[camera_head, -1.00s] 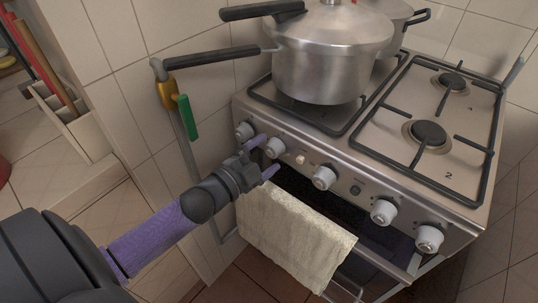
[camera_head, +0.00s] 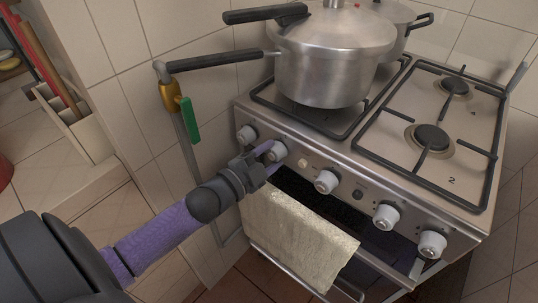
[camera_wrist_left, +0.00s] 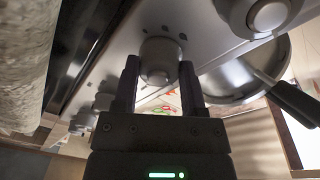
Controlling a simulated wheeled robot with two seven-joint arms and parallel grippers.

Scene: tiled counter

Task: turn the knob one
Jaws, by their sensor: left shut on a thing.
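The stove's front panel carries a row of grey-white knobs. The second knob from the left (camera_head: 278,150) is at my left gripper (camera_head: 271,159), whose two purple fingers are shut on it from either side. In the left wrist view this knob (camera_wrist_left: 160,60) sits between the two dark fingers (camera_wrist_left: 159,78). The leftmost knob (camera_head: 246,135) and the middle knob (camera_head: 326,181) are free of the gripper. Two more knobs, one (camera_head: 386,216) and another (camera_head: 432,243), sit to the right. My right gripper is not in view.
A cream towel (camera_head: 297,240) hangs over the oven front just below my gripper. A large pressure cooker (camera_head: 325,75) stands on the left burner, its long handles reaching left. The right burners (camera_head: 431,137) are bare.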

